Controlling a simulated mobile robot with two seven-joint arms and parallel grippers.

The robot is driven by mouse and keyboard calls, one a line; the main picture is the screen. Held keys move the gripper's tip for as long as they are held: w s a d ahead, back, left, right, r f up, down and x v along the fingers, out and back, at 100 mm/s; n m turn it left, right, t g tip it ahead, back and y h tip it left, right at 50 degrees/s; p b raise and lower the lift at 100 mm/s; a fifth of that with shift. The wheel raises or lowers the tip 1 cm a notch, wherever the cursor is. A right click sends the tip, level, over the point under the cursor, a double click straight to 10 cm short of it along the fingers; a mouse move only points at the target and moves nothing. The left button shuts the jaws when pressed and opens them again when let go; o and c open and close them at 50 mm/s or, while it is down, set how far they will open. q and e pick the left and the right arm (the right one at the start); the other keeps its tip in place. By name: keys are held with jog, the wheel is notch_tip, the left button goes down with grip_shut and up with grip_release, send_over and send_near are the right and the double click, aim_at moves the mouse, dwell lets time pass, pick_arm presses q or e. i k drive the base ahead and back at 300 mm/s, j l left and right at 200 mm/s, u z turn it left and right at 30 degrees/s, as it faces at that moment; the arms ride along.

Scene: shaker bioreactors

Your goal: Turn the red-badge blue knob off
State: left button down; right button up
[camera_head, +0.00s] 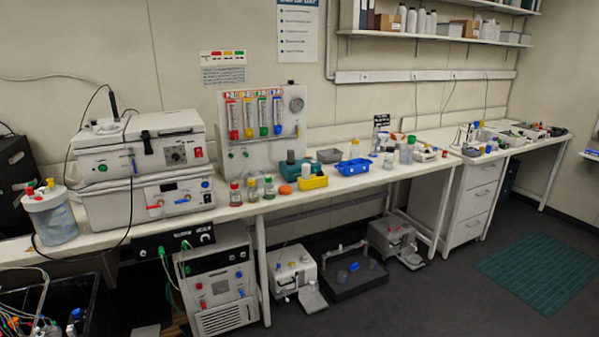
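Several small blue parts that could be knobs are in view, but I cannot tell which one carries a red badge. One blue knob (205,185) is at the right of the lower shaker unit's front (170,189). A blue lever-like part (183,200) sits low on the same front, near a red one (155,206). The knobs' on or off positions are too small to read. Neither gripper is in view.
A jar (51,216) is at the left. Equipment stands under the bench. Open floor lies around the green mat (538,270).

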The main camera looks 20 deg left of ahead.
aim_at(77, 313)
jog(key=i+j+u, duration=0.1)
jog(key=i+u, duration=0.65)
jog(key=i+l+u, duration=0.25)
jog(key=i+u, duration=0.15)
jog(key=i+j+u, duration=0.1)
jog(key=i+u, duration=0.2)
jog(key=u, duration=0.2)
jog(key=i+u, duration=0.3)
jog(key=u, duration=0.2)
jog(key=i+l+u, duration=0.15)
jog(key=u, duration=0.35)
jog(key=i+u, duration=0.2)
jog(key=u, duration=0.25)
jog(key=i+u, duration=0.25)
jog(key=u, duration=0.15)
jog(key=i+u, duration=0.2)
jog(key=u, duration=0.25)
